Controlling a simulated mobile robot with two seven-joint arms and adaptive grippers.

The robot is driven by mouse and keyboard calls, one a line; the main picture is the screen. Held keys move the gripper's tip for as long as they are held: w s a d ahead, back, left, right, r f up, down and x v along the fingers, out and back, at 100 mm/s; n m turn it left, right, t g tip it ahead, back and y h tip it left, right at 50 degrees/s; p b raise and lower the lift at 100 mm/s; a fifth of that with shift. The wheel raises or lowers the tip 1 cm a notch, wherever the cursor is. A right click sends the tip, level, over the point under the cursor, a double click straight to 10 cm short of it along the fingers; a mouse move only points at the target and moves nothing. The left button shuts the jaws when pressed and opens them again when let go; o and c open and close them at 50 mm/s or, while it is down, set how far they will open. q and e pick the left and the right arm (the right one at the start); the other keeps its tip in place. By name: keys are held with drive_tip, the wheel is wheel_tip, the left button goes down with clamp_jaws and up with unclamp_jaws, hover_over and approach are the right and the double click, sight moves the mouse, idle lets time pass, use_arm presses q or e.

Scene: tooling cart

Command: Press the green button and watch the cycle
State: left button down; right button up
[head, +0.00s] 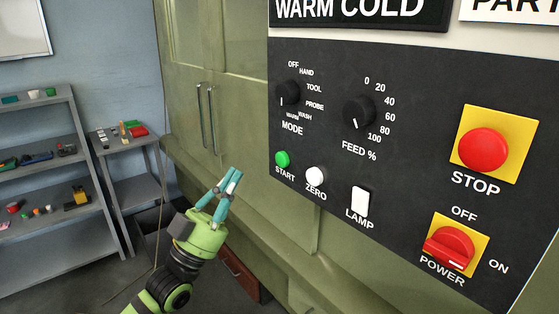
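The green button (282,159), labelled START, is on the dark control panel (330,125) at the right of the head view. It sits at the panel's lower left, left of the white ZERO button (316,176). My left gripper (233,173) is in front of the green machine, left of the panel and a little below the green button, apart from it. Its two teal fingers point up and lie close together, with nothing visible between them. Whether they fully touch is hard to tell. My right gripper is not in view.
The panel also has a white LAMP switch (360,201), a red STOP button (483,149), a red POWER switch (449,248), a MODE knob (288,93) and a FEED knob (358,112). Grey shelves (50,163) with small items stand at the left. Machine door handles (207,118) are behind my gripper.

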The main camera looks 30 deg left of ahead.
use_arm(q)
drive_tip(key=w+d, duration=0.3)
drive_tip(key=w, duration=0.3)
drive_tip(key=shift+w+b, duration=0.3)
drive_tip(key=shift+w, duration=0.1)
drive_tip(key=shift+w, duration=0.1)
idle(1.1)
drive_tip(key=shift+w+d, duration=0.1)
drive_tip(key=shift+w, duration=0.2)
drive_tip(key=shift+w+d+r, duration=0.1)
drive_tip(key=shift+w+d, duration=0.05)
drive_tip(key=shift+w, duration=0.25)
idle(0.9)
drive_tip(key=shift+s, duration=0.2)
idle(0.7)
drive_tip(key=shift+s+a, duration=0.25)
drive_tip(key=shift+s, duration=0.2)
drive_tip(key=shift+s+a+p, duration=0.1)
drive_tip(key=shift+s+a, duration=0.2)
drive_tip(key=shift+s, duration=0.45)
drive_tip(key=shift+s+a+p, duration=0.1)
drive_tip(key=shift+s+a, duration=0.2)
drive_tip(key=shift+s, duration=0.5)
drive_tip(key=shift+s+a+p, duration=0.1)
drive_tip(key=shift+s+a, duration=0.2)
drive_tip(key=shift+s, duration=0.45)
